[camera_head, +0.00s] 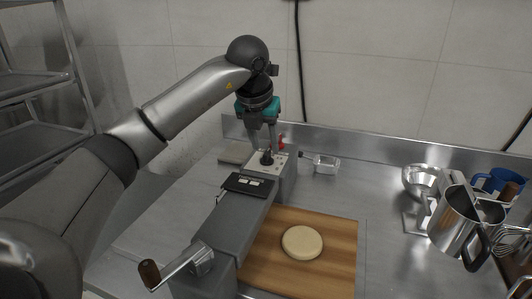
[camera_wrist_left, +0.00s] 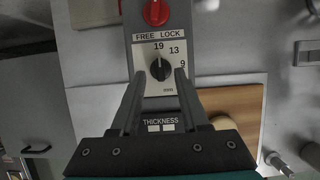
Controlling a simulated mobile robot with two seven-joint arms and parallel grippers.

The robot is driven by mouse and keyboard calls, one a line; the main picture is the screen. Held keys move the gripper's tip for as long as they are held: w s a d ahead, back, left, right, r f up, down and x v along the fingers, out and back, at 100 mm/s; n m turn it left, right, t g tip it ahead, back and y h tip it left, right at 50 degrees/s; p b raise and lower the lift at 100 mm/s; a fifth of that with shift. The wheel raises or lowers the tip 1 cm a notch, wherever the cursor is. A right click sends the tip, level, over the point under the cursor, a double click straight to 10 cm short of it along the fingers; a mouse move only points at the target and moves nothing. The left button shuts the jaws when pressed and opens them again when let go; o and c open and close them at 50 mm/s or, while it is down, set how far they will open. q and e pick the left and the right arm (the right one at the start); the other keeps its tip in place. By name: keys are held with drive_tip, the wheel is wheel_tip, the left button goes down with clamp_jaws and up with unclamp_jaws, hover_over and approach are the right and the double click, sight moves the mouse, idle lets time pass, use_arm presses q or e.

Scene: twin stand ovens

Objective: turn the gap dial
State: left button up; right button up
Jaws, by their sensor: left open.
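The gap dial is a black knob (camera_wrist_left: 160,68) on a white plate marked 19, 13, 9 and mm. Its narrow end seems to point toward 19. In the head view the dial (camera_head: 267,157) sits on the far end of a grey machine (camera_head: 232,226). My left gripper (camera_head: 263,148) points down just above it, jaws open. In the left wrist view the fingertips (camera_wrist_left: 161,76) lie on either side of the knob; I cannot tell whether they touch it. My right gripper is not in view.
A crank (camera_head: 178,268) sticks out at the machine's near end. A dough disc (camera_head: 302,242) lies on a wooden board (camera_head: 335,268). A metal bowl (camera_head: 420,180) and jug (camera_head: 455,220) stand at the right.

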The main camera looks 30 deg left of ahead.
sight(266, 161)
use_arm(q)
drive_tip(key=shift+b+x, duration=0.3)
drive_tip(key=shift+x, duration=1)
drive_tip(key=shift+c, duration=0.2)
clamp_jaws()
